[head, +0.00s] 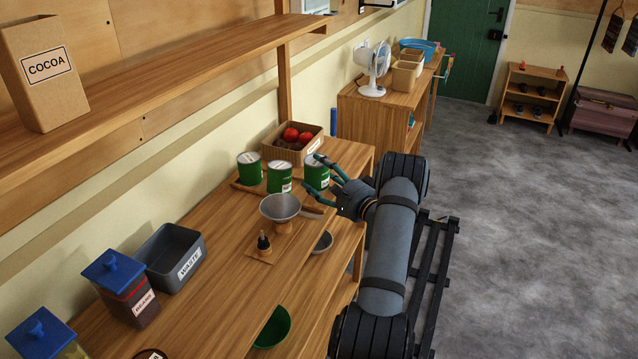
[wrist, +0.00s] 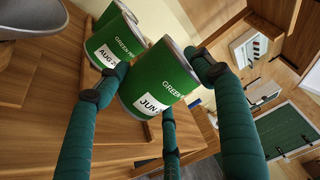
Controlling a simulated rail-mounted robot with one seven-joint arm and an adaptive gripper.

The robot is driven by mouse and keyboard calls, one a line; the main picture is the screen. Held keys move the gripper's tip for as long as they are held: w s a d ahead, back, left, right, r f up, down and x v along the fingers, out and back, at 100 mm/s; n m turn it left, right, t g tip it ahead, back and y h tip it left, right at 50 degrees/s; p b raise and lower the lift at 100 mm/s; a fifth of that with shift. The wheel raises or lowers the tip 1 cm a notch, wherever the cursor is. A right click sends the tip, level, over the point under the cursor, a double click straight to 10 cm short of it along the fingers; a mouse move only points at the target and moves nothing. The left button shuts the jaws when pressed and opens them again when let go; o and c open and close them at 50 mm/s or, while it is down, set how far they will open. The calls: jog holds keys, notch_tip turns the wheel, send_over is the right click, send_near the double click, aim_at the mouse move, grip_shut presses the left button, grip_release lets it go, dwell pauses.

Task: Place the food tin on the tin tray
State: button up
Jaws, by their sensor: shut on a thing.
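Three green labelled tins stand close together in the head view. My gripper (head: 330,170) is shut on the rightmost food tin (head: 316,175), with fingers around its side. In the wrist view this held tin (wrist: 155,85) reads "GREEN" and "JUN", and it looks tilted to the camera. The tin beside it (wrist: 113,38) reads "AUG". The other tins are the middle tin (head: 279,178) and the left tin (head: 249,167). The low wooden tin tray (head: 241,186) shows under the left tins. I cannot tell whether the held tin touches the tray.
A box of red produce (head: 311,146) stands right behind the tins. A metal sieve or funnel (head: 281,207) on a wooden stand is in front. A shelf (head: 170,75) hangs above.

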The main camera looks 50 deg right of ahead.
aim_at(325, 190)
jog(key=shift+w+f, duration=0.3)
jog(key=shift+f, duration=0.05)
jog(key=shift+f+p, duration=0.45)
jog(key=shift+f, duration=1.3)
jog(key=shift+f, duration=0.15)
jog(key=o, duration=1.3)
jog(key=shift+s, duration=0.2)
jog(key=b+v, duration=0.3)
jog(key=v, duration=0.8)
jog(key=shift+s+a, duration=0.15)
jog(key=shift+s, duration=0.2)
